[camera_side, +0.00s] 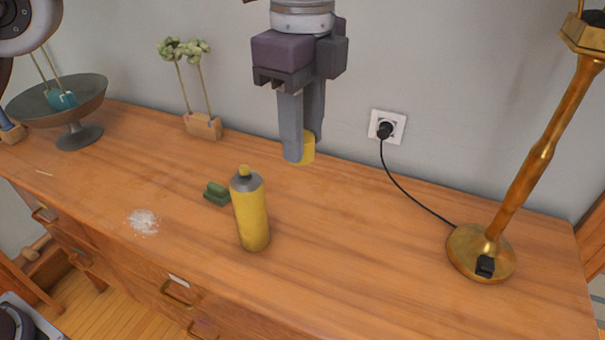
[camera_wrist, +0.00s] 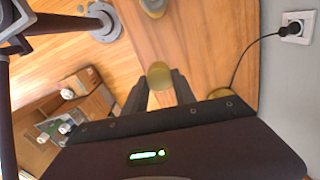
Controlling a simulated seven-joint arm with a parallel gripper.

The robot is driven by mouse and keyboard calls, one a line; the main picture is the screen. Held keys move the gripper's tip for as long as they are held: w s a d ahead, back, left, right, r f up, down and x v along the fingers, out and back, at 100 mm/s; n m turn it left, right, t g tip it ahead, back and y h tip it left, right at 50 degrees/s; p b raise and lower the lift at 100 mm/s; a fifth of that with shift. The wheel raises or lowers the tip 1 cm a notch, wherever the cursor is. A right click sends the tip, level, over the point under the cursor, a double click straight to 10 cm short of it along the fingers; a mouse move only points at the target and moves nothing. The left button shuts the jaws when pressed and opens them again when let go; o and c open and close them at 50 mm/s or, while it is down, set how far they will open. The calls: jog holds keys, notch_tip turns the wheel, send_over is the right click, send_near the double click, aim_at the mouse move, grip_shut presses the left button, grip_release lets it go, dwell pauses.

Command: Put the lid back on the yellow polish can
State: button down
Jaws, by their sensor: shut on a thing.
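The yellow polish can (camera_side: 252,217) stands upright on the wooden dresser top in the side view. It has a grey shoulder and a small yellow nozzle on top, with no lid over it. My gripper (camera_side: 300,150) points down, shut on the yellow lid (camera_side: 309,150). The lid is above the dresser, to the right of the can and higher in the picture, apart from it. In the wrist view the lid (camera_wrist: 159,75) shows between the two fingertips. A round greyish thing is cut by that view's top edge; I cannot tell whether it is the can.
A green block (camera_side: 216,193) lies just left of the can, and white powder (camera_side: 143,222) farther left. A brass lamp (camera_side: 480,255) stands at the right, its cord running to a wall socket (camera_side: 387,127). A bowl (camera_side: 80,135) and a plant holder (camera_side: 203,126) stand at the back left.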

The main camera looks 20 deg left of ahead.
jog(key=shift+w+a+r, duration=0.1)
jog(key=shift+a+r, duration=0.2)
jog(key=shift+r, duration=0.25)
jog(key=shift+w+a+r, duration=0.1)
jog(key=shift+a+r, duration=0.2)
jog(key=shift+r, duration=0.25)
jog(key=w+a+n, duration=0.3)
jog(key=a+n, duration=0.3)
jog(key=a, duration=0.4)
send_near(246, 167)
jog(key=shift+f, duration=3.45)
jog(key=shift+f, duration=0.2)
jog(key=shift+c, duration=2.3)
grip_release()
